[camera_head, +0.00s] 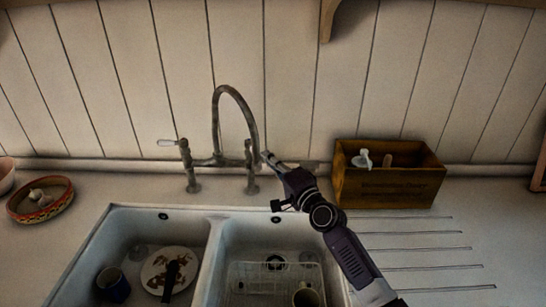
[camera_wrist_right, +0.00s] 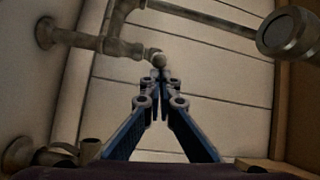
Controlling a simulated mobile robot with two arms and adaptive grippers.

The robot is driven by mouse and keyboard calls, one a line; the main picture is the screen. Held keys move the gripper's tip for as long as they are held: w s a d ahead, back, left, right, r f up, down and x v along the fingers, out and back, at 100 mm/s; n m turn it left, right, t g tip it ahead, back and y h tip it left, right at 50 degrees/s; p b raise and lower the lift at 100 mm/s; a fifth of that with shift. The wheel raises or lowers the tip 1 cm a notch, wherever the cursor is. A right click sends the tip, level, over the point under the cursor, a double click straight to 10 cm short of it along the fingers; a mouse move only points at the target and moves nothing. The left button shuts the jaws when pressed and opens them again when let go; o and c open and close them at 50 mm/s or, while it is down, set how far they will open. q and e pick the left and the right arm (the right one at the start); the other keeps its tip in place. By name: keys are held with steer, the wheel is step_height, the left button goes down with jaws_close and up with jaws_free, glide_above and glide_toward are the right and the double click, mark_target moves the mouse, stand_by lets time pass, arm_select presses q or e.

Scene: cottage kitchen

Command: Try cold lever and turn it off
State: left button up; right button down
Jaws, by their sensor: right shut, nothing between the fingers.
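A grey metal bridge tap (camera_head: 218,110) with a tall curved spout stands behind the double sink. Its left lever (camera_head: 167,142) has a white handle pointing left. The right valve post (camera_head: 251,170) stands beside my right gripper (camera_head: 268,158), which hides most of any lever there. In the right wrist view my right gripper (camera_wrist_right: 160,78) is shut with its fingertips together and nothing held. A rounded metal end of the tap (camera_wrist_right: 155,57) appears right at the fingertips; I cannot tell whether they touch. No water shows from the spout. My left gripper is not in view.
The white double sink (camera_head: 213,250) holds a plate (camera_head: 155,270), a dark blue cup (camera_head: 112,284) and a wire rack (camera_head: 255,278). A wooden box (camera_head: 390,190) stands close right of my right gripper. A patterned bowl (camera_head: 40,200) sits far left.

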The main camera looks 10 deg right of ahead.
steer(key=shift+s+a, duration=0.2)
steer(key=shift+a, duration=0.25)
stand_by(0.4)
steer(key=shift+s+a+f, duration=0.1)
steer(key=shift+a, duration=0.05)
